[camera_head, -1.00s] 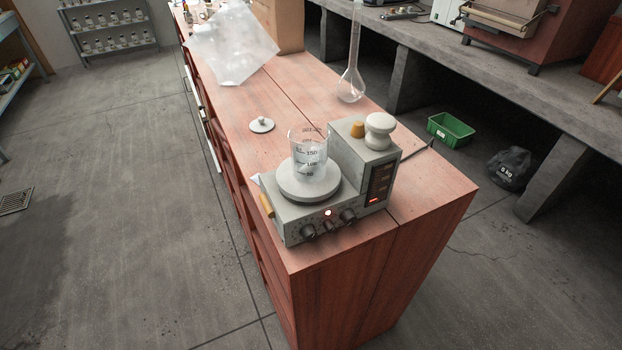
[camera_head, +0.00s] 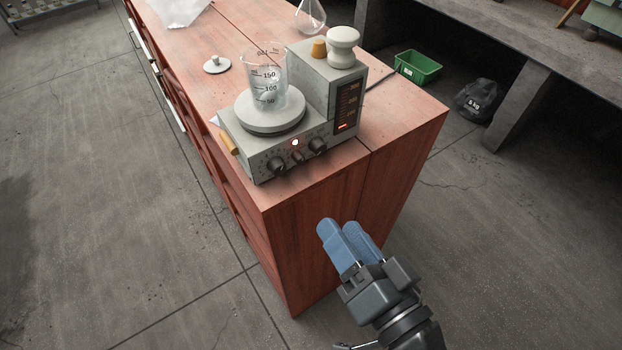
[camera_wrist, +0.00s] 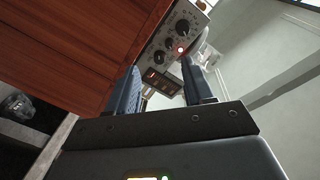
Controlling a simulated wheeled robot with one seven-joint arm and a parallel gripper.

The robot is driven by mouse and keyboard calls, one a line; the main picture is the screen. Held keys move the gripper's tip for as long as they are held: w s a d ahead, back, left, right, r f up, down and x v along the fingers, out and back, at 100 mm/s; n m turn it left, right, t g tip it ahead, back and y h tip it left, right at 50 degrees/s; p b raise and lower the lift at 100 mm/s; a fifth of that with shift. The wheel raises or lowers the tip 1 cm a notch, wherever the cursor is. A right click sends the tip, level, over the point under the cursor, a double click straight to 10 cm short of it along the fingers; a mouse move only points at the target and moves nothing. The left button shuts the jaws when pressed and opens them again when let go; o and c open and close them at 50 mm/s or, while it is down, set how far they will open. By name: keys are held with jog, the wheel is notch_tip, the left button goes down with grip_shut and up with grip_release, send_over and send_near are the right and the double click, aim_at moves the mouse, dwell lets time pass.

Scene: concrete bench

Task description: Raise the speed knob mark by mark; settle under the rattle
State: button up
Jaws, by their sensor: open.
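The grey stirrer (camera_head: 250,155) stands at the near end of the red-brown bench, its front panel carrying several dark knobs and a lit red lamp (camera_head: 295,142). I cannot tell which knob sets the speed, nor read its marks. A glass beaker (camera_head: 266,85) with black graduations stands on the round plate (camera_head: 270,115), holding what looks like clear liquid. My gripper (camera_head: 342,226), with blue fingers, is open and empty, in front of the bench end and apart from the stirrer. In the wrist view the knob panel (camera_wrist: 179,37) shows beyond the fingertips (camera_wrist: 160,70).
A white knob-shaped piece (camera_head: 343,50) and an orange stopper (camera_head: 319,48) sit on the stirrer's raised box. A small lid (camera_head: 216,65) and a flask (camera_head: 310,17) stand behind on the bench (camera_head: 190,40). A green bin (camera_head: 418,68) and dark bag (camera_head: 479,100) are on the floor right.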

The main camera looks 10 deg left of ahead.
jog(key=g+y, duration=0.1)
jog(key=y, duration=0.1)
send_near(281, 171)
jog(key=p+x, duration=0.2)
jog(key=x, duration=0.6)
jog(key=shift+c, duration=0.4)
grip_shut()
